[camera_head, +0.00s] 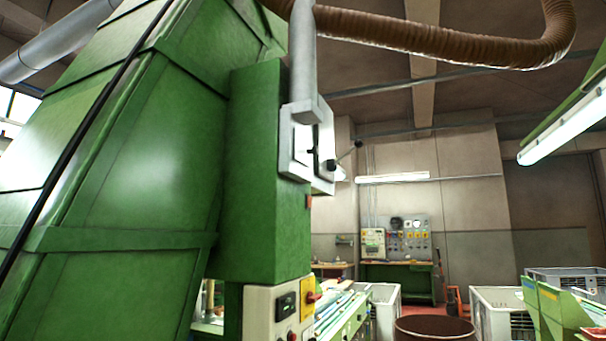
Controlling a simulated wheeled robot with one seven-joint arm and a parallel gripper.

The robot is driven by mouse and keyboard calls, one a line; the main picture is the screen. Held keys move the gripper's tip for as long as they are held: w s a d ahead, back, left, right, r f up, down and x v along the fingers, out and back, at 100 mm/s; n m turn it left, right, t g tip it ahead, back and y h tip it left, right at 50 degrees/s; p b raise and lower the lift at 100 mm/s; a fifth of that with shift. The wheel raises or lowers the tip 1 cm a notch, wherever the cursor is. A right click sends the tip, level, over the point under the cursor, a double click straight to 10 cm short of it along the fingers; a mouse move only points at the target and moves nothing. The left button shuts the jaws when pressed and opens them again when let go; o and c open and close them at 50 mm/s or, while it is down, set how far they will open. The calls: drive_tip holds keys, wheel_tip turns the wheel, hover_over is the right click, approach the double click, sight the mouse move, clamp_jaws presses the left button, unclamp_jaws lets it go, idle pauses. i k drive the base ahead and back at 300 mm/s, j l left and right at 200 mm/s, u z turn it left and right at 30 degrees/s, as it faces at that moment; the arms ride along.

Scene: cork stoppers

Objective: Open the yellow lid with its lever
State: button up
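I see no clear yellow lid in the head view. A small lever (345,160) with dark ball ends sticks out to the right from a light grey box (299,150) on the side of the green machine (265,180). A small yellow plate (307,290) with a red knob (314,297) sits on the control box (262,306) at the bottom; it looks like a switch, and I cannot tell whether it is a lid. My gripper is not in view.
A brown hose (430,35) and a grey pipe (303,55) hang overhead. Grey crates (493,312), green bins (560,312) and a dark red drum (433,327) stand at lower right. A green workbench (400,280) is at the back wall.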

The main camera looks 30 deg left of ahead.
sight(359, 143)
drive_tip(key=i+u, duration=0.8)
drive_tip(key=i, duration=0.15)
drive_tip(key=i+l, duration=0.2)
drive_tip(key=i+u, duration=0.05)
drive_tip(key=i, duration=0.05)
